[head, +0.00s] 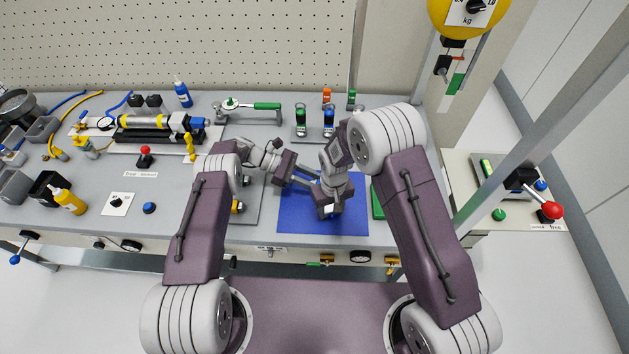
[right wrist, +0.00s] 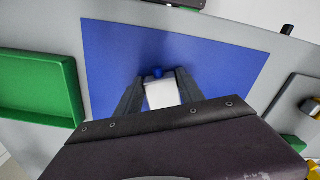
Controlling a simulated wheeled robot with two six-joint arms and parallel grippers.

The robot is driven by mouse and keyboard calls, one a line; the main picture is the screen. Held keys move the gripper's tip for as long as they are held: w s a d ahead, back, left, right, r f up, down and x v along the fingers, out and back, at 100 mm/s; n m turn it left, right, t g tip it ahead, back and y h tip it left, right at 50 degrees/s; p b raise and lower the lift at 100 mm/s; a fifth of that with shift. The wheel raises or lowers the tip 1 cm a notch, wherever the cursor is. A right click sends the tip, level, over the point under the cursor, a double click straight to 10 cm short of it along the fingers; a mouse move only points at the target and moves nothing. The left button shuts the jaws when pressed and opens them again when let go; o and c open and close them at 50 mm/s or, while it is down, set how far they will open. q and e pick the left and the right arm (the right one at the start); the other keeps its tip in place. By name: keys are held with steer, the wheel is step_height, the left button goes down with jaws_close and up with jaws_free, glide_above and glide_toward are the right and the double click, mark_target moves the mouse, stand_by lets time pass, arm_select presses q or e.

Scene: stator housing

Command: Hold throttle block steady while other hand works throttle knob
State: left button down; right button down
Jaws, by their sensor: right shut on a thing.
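The throttle block (right wrist: 163,95) is white and sits between the two dark fingers of my right gripper (right wrist: 160,88) in the right wrist view. A blue knob (right wrist: 158,72) shows at its far end. In the head view my right gripper (head: 331,208) points down over the blue mat (head: 295,219) and hides most of the block. My left gripper (head: 308,177) reaches in from the left, close beside the right one. Its fingers look apart, with nothing seen between them. The knob cannot be made out in the head view.
A green tray (right wrist: 40,88) lies beside the mat. Green and blue fittings (head: 328,122) stand behind the grippers, and a green-handled tool (head: 262,106) lies at the back. The mat's front part is clear.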

arm_select(q)
steer(key=shift+r, duration=0.1)
steer(key=c, duration=1.1)
jaws_free()
steer(key=v, duration=0.7)
steer(key=shift+w+a, duration=0.1)
steer(key=shift+a, duration=0.15)
steer(key=shift+r, duration=0.1)
